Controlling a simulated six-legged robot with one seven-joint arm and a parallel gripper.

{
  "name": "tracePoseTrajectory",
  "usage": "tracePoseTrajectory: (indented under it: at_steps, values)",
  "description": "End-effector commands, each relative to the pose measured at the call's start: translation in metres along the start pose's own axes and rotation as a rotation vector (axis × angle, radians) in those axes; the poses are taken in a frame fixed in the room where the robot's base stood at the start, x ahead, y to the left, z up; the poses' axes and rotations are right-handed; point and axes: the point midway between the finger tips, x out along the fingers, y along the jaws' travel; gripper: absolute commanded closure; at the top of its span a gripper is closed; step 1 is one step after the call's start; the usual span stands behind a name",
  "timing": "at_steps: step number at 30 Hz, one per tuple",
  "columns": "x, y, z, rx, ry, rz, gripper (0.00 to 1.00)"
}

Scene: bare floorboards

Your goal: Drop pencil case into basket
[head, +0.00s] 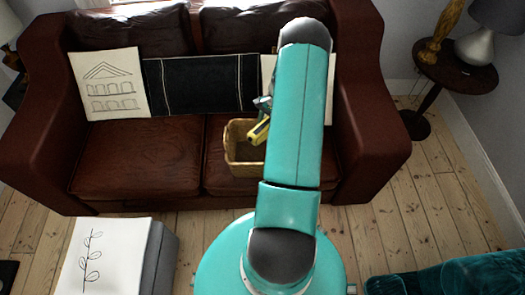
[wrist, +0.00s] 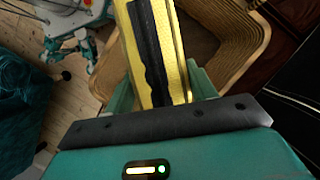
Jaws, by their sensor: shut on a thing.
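The pencil case (head: 259,131) is yellow with a dark stripe. In the wrist view the pencil case (wrist: 153,50) lies between the two fingers of my gripper (wrist: 160,92), which is shut on it. The basket (head: 241,153) is woven and tan, and sits on the sofa's seat near its middle. In the wrist view the basket (wrist: 258,48) shows its open inside behind and to the right of the case. The case is over the basket's opening in the head view. My arm hides part of the basket's right side and most of the gripper there.
The brown leather sofa (head: 137,158) has cushions along its back. A grey box (head: 161,262) with a white drawing on top stands at front left. A round side table (head: 455,72) with a lamp is at right. Teal fabric (head: 460,275) lies at bottom right. Floorboards between are clear.

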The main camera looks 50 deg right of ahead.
Motion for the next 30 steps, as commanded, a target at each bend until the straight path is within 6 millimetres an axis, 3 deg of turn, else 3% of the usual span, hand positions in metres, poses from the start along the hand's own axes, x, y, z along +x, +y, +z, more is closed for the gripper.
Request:
tracePoseTrajectory:
  at_steps: [9, 19, 20, 23, 30]
  values:
    - [0.029, 0.0, -0.012, 0.0, 0.0, 0.0, 0.71]
    - [0.032, 0.0, -0.013, -0.001, 0.001, 0.0, 0.71]
    - [0.032, 0.0, -0.013, -0.001, 0.001, 0.0, 0.4]
    - [0.032, 0.0, -0.013, -0.002, 0.001, 0.0, 0.21]
    - [0.033, 0.0, -0.013, -0.002, 0.0, 0.0, 0.19]
